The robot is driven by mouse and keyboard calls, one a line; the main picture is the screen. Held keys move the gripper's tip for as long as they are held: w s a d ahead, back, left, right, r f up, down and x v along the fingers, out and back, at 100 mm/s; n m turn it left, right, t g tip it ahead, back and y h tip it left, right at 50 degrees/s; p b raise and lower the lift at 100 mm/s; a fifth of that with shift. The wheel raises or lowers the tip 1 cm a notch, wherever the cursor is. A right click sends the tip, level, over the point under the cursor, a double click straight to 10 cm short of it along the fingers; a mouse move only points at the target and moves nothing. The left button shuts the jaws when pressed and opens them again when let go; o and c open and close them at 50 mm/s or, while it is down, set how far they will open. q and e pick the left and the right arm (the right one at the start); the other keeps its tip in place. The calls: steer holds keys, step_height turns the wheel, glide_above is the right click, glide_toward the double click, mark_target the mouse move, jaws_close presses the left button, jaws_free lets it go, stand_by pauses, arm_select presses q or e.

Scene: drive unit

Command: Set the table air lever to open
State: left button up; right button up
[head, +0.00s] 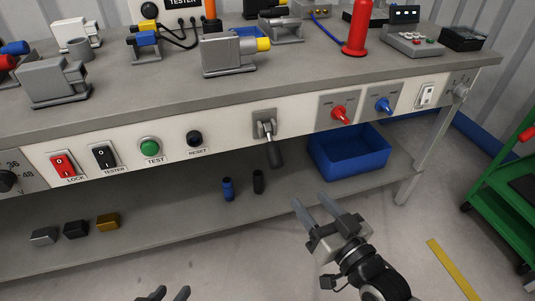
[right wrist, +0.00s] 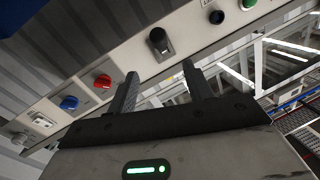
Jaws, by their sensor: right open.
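A lever with a dark handle (head: 272,146) hangs down from a grey plate on the bench's front panel; it also shows in the right wrist view (right wrist: 160,42). To its right, a red valve handle (head: 340,113) and a blue valve handle (head: 384,105) sit on grey plates. They also show in the right wrist view, red (right wrist: 103,81) and blue (right wrist: 69,103). Their labels are too small to read. My right gripper (head: 310,201) is open and empty, below and in front of the panel, apart from all handles. My left gripper (head: 168,292) is open at the bottom edge.
The panel also carries a red lock switch (head: 62,165), a tester switch (head: 104,157), a green button (head: 150,147), a black reset button (head: 194,139) and a white switch (head: 427,95). A blue bin (head: 350,165) stands on the lower shelf. A green cart (head: 500,185) stands at right.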

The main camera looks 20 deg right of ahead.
mark_target(280, 163)
steer(key=b+x, duration=0.2)
steer(key=x, duration=1.3)
steer(key=shift+w+f, duration=0.15)
steer(key=shift+f, duration=0.05)
steer(key=shift+w, duration=0.4)
arm_select(q)
steer(key=f, duration=0.1)
steer(key=w+d+f, duration=0.1)
steer(key=shift+f+h, duration=0.3)
